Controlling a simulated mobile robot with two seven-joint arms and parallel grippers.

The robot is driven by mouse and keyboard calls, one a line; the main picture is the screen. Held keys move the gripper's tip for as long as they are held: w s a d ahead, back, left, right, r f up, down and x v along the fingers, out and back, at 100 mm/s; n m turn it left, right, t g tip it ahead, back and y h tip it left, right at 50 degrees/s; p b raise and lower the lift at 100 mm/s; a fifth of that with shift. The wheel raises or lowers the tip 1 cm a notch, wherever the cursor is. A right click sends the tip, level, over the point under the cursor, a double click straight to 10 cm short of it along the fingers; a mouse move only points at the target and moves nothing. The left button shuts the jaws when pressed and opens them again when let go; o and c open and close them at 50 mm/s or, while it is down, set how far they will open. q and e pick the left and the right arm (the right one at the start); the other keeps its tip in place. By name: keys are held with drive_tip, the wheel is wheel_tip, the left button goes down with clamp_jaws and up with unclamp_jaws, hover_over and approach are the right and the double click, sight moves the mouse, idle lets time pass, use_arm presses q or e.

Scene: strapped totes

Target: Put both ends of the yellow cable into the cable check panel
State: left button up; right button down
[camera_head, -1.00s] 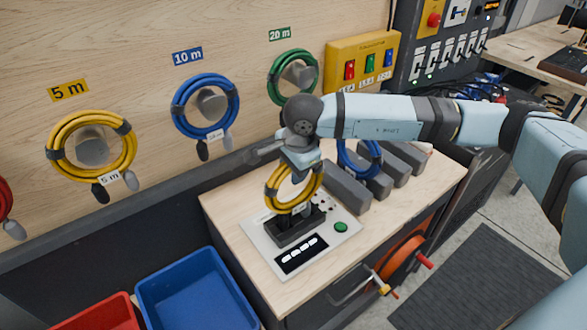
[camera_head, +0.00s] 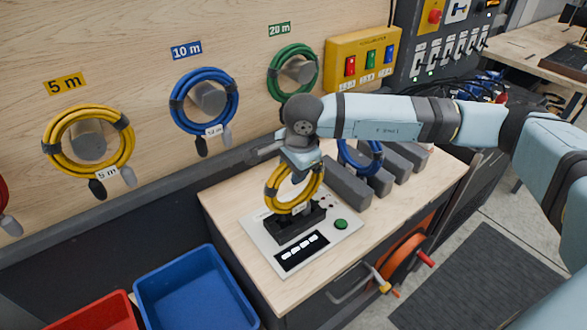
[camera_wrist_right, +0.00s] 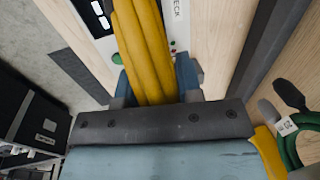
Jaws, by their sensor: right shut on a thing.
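The yellow cable (camera_head: 271,201) is a coil held upright over the cable check panel (camera_head: 261,246). My right gripper (camera_head: 300,168) is shut on the top of the coil. In the right wrist view the yellow strands (camera_wrist_right: 146,50) run between the blue fingers of my right gripper (camera_wrist_right: 155,85). The panel is a light plate with a black socket block (camera_head: 296,228), a green button (camera_head: 341,224) and a dark display with white marks. The coil's lower end is at the block; whether its plugs are seated cannot be told. My left gripper is not in view.
Another yellow coil (camera_head: 58,129), a blue coil (camera_head: 177,103) and a green coil (camera_head: 273,73) hang on the wall. Dark blocks and a blue coil (camera_head: 366,168) stand behind the panel. A blue tote (camera_head: 196,258) and a red tote (camera_head: 113,313) stand at lower left.

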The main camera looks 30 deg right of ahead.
drive_tip(key=c, duration=0.7)
unclamp_jaws()
drive_tip(key=shift+f, duration=0.15)
wheel_tip(320, 180, up, 14)
drive_tip(key=s+b, duration=0.2)
drive_tip(key=shift+s+d, duration=0.15)
drive_tip(key=shift+s, duration=0.2)
drive_tip(key=shift+f, duration=0.15)
